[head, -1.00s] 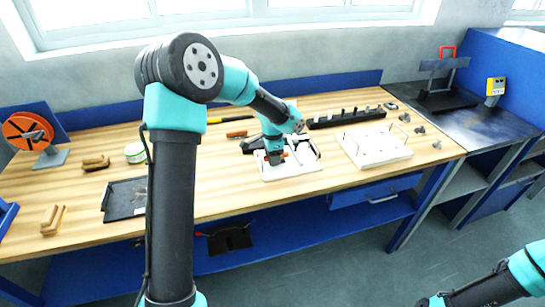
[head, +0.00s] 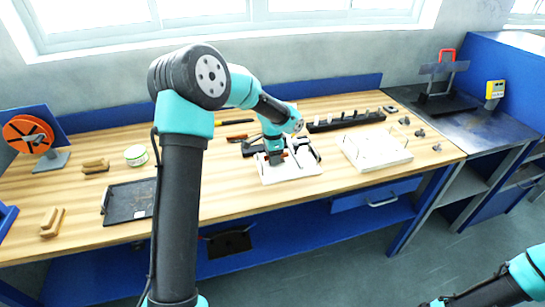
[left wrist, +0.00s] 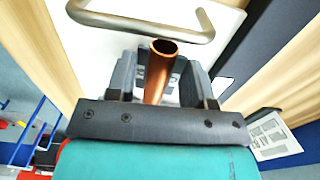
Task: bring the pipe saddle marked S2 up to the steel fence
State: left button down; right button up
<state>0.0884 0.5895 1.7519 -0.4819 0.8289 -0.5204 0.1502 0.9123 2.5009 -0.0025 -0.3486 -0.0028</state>
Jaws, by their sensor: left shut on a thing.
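My left gripper (head: 274,157) is low over a white board (head: 292,175) in the middle of the bench. In the left wrist view its two grey fingers (left wrist: 160,80) are shut on a copper tube-like piece (left wrist: 158,70), whose open round end faces the camera. A bent steel rod (left wrist: 140,28), perhaps the steel fence, crosses just beyond the piece; I cannot tell whether they touch. No S2 mark is readable, so I cannot tell which piece is the pipe saddle. Of my right arm only part shows at the lower right; its fingers are not clear.
A second white board (head: 376,150) with thin upright wires stands to the right. A dark rail (head: 345,121) with several small pieces lies behind. A black tray (head: 130,201) and a round tin (head: 136,155) are on the left. Bare wood lies between tray and board.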

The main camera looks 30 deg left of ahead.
pick_arm(q)
jog(key=shift+w+a+f, duration=0.25)
jog(key=shift+w+a, duration=0.2)
jog(key=shift+w, duration=0.3)
jog(key=shift+w+d, duration=0.6)
jog(key=shift+d, duration=0.05)
dwell(1.1)
jog(key=shift+c, duration=2.1)
grip_release()
jog(key=shift+r, duration=0.1)
notch_tip(320, 180, up, 17)
